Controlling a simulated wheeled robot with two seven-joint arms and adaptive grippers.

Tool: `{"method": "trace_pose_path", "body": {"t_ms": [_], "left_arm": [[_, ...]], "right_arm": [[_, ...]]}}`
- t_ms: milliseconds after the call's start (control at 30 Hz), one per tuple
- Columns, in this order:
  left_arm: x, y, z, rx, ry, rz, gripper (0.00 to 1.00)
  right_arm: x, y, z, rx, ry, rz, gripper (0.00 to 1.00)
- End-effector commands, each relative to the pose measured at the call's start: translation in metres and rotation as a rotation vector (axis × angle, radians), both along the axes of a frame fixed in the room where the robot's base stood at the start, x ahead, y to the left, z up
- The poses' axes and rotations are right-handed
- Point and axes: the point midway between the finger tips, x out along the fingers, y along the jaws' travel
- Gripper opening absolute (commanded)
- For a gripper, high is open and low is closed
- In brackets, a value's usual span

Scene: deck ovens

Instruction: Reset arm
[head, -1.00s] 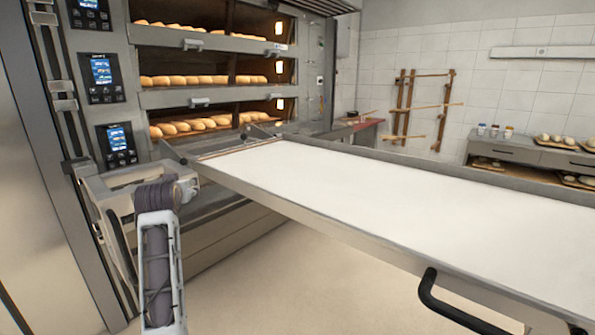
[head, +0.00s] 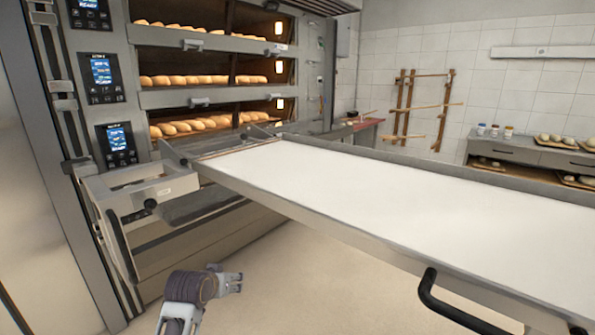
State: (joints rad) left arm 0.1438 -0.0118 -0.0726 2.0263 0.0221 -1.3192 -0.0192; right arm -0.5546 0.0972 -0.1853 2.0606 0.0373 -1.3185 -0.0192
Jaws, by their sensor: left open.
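My left gripper (head: 232,281) is low in the head view, over the floor in front of the oven. It points right, is open and holds nothing that I can see. It is apart from the oven and from the loader. The deck oven (head: 215,75) stands at the upper left with rows of bread loaves (head: 195,125) on its decks. A long loader with a white belt (head: 390,205) reaches from the oven front to the lower right. My right gripper is not in view.
A grey metal frame (head: 150,190) juts out at the oven's lower front. A black handle (head: 450,305) sticks out from the loader's near side. Bare floor (head: 310,275) lies below the loader. A counter with dough trays (head: 530,150) stands at the far right.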

Motion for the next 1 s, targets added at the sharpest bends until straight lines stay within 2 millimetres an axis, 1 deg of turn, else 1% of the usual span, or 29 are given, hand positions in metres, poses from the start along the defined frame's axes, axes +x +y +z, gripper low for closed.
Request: {"method": "trace_pose_path", "body": {"t_ms": [33, 100, 267, 400, 567, 600, 667, 800, 867, 1000], "left_arm": [[-0.010, -0.004, -0.015, 0.004, 0.025, -0.011, 0.57], [-0.022, -0.008, -0.034, 0.008, 0.055, -0.024, 0.57], [-0.052, -0.017, -0.076, 0.020, 0.128, -0.052, 0.57], [-0.081, -0.022, -0.112, 0.033, 0.194, -0.072, 0.57], [-0.118, -0.027, -0.151, 0.044, 0.273, -0.093, 0.57], [-0.128, -0.028, -0.161, 0.046, 0.294, -0.097, 0.57], [-0.143, -0.029, -0.176, 0.050, 0.325, -0.104, 0.57], [-0.179, -0.031, -0.208, 0.058, 0.399, -0.119, 0.57], [-0.195, -0.031, -0.222, 0.061, 0.429, -0.124, 0.57], [-0.234, -0.029, -0.250, 0.066, 0.502, -0.131, 0.57]], "right_arm": [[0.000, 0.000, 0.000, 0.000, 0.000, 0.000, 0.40], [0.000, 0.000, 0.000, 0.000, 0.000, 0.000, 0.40], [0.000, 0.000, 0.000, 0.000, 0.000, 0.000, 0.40], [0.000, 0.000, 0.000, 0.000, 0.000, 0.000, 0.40], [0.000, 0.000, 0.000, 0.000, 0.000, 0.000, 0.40], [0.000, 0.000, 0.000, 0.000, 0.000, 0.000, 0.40], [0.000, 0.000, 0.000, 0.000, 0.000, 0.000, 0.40], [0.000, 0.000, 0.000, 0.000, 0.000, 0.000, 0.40], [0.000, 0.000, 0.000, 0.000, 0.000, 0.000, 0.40], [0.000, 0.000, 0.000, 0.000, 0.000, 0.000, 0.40]]}}
